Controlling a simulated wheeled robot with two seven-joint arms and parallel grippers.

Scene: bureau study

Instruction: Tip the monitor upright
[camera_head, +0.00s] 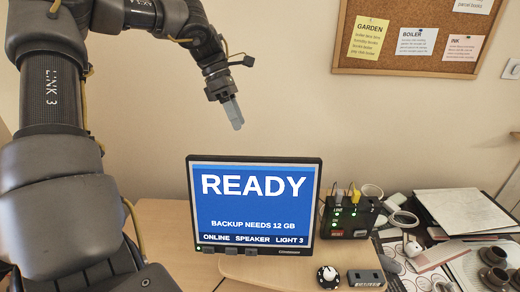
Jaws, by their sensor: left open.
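The monitor (254,207) has a dark frame and a lit blue screen that reads READY, BACKUP NEEDS 12 GB and ONLINE SPEAKER LIGHT 3. It stands at the desk with its screen facing me, and its edges look nearly square. I cannot tell how far it leans back, and its stand is hidden. My left gripper (233,114) is open and empty. It points down, above the monitor's top edge and apart from it. My right gripper is not in view.
The wooden desk (165,222) has a bare patch left of the monitor. A knob (328,277) and a small dark box (366,279) sit in front. Right of it are a black box with green lights (348,220), papers (463,210) and brown cups (493,256). A corkboard (410,62) hangs behind.

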